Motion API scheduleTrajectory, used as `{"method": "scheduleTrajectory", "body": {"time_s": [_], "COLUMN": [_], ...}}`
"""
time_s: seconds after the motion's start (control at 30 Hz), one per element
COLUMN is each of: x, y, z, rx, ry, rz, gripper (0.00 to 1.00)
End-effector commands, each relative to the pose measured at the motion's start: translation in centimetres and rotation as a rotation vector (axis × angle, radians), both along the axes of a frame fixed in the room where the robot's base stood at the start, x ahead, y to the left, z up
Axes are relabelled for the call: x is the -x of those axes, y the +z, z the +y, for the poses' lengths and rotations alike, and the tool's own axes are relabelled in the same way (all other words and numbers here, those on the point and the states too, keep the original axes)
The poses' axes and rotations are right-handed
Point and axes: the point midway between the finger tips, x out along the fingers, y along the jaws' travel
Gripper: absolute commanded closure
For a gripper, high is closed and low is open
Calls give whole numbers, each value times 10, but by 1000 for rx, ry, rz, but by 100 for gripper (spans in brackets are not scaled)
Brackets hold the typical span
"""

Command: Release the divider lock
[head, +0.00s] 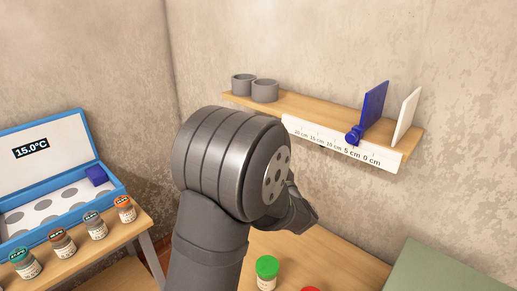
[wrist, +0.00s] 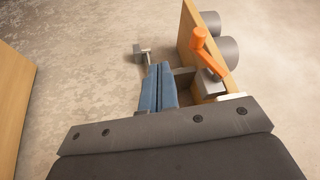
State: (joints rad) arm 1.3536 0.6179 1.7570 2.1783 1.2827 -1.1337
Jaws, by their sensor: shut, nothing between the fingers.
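The blue divider (head: 374,105) stands upright on the wooden shelf (head: 315,110), with a round blue knob (head: 353,138) at its front edge, near the 5 cm mark of the scale. An orange lever (wrist: 205,50) on a grey block (wrist: 209,84) shows beside the wooden shelf in the wrist view; the head view does not show it. My gripper (wrist: 160,70) is shut and empty, its blue fingers together left of the lever and apart from it. In the head view my own arm hides most of the gripper.
A white plate (head: 407,116) stands at the shelf's right end, and grey cups (head: 264,91) at its left. Below are a green-lidded jar (head: 267,272) and a green surface (head: 440,265). A blue case (head: 50,175) and several jars stand at left.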

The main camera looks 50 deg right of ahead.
Motion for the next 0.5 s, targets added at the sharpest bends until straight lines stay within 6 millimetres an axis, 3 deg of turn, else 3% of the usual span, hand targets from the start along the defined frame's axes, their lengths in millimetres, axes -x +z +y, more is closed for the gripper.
{"method": "scheduleTrajectory", "body": {"time_s": [0.2, 0.5], "x": [29, 35], "y": [-5, -6], "z": [13, 16], "rx": [1, 1], "ry": [-1, 1], "rz": [0, 1], "gripper": [100, 100]}}
